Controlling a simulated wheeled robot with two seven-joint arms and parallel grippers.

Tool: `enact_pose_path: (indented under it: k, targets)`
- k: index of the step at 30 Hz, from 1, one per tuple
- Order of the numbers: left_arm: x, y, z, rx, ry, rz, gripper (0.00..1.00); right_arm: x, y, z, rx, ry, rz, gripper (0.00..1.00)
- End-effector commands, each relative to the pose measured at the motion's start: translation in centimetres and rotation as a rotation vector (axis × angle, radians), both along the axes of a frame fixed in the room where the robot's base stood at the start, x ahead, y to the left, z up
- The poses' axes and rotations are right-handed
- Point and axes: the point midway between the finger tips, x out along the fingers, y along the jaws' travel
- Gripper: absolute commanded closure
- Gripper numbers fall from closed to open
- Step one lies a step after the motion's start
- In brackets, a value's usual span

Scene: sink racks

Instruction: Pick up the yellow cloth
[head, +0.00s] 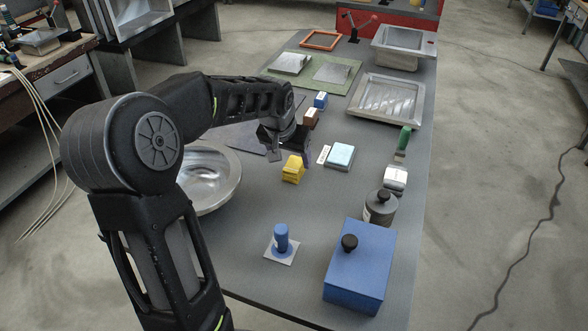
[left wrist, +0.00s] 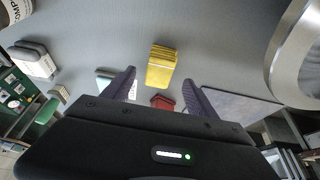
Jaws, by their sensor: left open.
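The yellow cloth (head: 291,172) is a small, folded, block-like bundle on the grey table, just in front of my left gripper (head: 289,156) in the head view. My left gripper is open and empty, low over the table. In the left wrist view the cloth (left wrist: 161,67) shows upright and whole, in line with the gap between the two dark fingers (left wrist: 158,80), around their tips. I cannot tell whether a finger touches it. In the head view the fingers partly hide the area behind the cloth. My right gripper is not in view.
A light blue sponge-like block (head: 341,155) lies right of the cloth, and a round metal basin (head: 222,180) is at its left. A red-brown block (head: 311,117) and a blue block (head: 321,99) are behind. A blue box (head: 362,270) and a blue-handled stamp (head: 281,240) stand nearer.

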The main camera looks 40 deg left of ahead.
Motion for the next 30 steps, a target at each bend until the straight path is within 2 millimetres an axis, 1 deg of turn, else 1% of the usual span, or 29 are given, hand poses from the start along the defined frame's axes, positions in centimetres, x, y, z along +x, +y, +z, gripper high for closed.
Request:
enact_pose_path:
  k: [4,9,12,30]
  targets:
    - [0.6,0.1,-1.4,-0.002,0.004,0.0,0.33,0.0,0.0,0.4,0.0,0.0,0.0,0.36]
    - [1.6,0.4,-3.7,-0.001,0.004,0.0,0.33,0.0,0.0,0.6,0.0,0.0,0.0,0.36]
    - [1.9,0.5,-4.5,-0.001,0.002,0.0,0.33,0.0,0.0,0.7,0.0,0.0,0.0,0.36]
    - [2.0,0.5,-4.6,0.0,0.001,0.0,0.33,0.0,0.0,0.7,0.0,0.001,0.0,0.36]
